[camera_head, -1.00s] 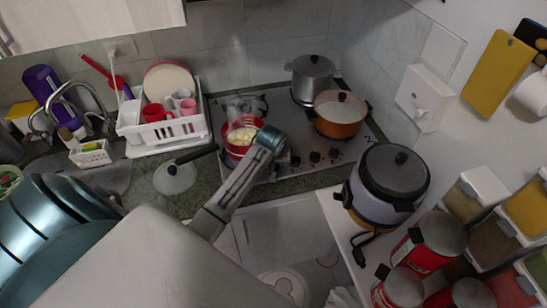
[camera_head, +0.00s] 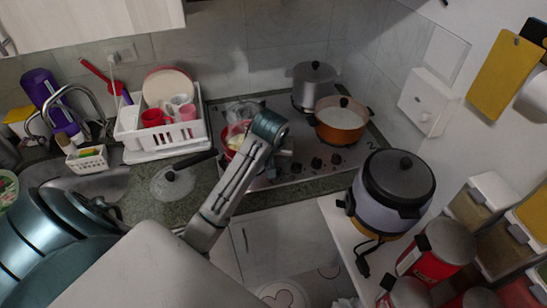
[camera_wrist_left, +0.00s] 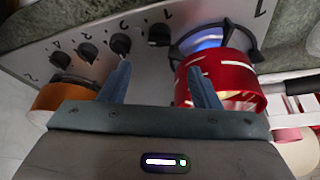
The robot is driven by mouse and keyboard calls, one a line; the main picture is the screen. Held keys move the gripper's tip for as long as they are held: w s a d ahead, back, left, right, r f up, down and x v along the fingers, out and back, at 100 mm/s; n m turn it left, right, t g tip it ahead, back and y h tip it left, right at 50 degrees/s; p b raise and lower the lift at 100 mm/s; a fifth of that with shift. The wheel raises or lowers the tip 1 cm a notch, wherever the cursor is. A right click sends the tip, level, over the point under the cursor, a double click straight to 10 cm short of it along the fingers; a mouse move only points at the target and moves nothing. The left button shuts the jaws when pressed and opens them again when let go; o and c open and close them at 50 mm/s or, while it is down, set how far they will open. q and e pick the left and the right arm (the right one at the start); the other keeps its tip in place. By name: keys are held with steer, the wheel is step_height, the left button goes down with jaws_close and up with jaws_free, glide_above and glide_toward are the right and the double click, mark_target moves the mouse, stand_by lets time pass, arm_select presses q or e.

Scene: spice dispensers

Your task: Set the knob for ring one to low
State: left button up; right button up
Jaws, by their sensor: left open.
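The stove's front panel (camera_wrist_left: 140,70) crosses the left wrist view, with several black knobs in a row. The knob nearest the lit burner (camera_wrist_left: 160,34) lies just beyond my open left gripper (camera_wrist_left: 159,66), roughly between the fingers in the picture. A second knob (camera_wrist_left: 120,43) shows just past the left fingertip. The fingers hold nothing; whether they touch a knob I cannot tell. In the head view several knobs (camera_head: 316,162) show to the right of my left arm's end, whose fingers are hard to make out there.
A red pot (camera_wrist_left: 225,72) stands beside the right finger over a blue flame (camera_wrist_left: 205,38). An orange pot (camera_head: 340,121) and a grey lidded pot (camera_head: 312,85) stand on the stove. A rice cooker (camera_head: 395,187) stands on the right counter; a dish rack (camera_head: 165,135) is behind left.

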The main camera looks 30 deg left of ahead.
arm_select(q)
steer(key=w+f+n+g+p, duration=0.1)
steer(key=f+n, duration=0.2)
steer(key=w+f+n+y+p, duration=0.1)
steer(key=f+n, duration=0.2)
steer(key=w+f+n+g+y+p, duration=0.1)
steer(key=f+n, duration=0.2)
steer(key=shift+w+a+g, duration=0.25)
steer(key=shift+a+g, duration=0.05)
steer(key=shift+a, duration=0.1)
steer(key=shift+a+f, duration=0.2)
steer(key=shift+f, duration=0.3)
steer(key=shift+c, duration=0.5)
steer(key=c, duration=0.9)
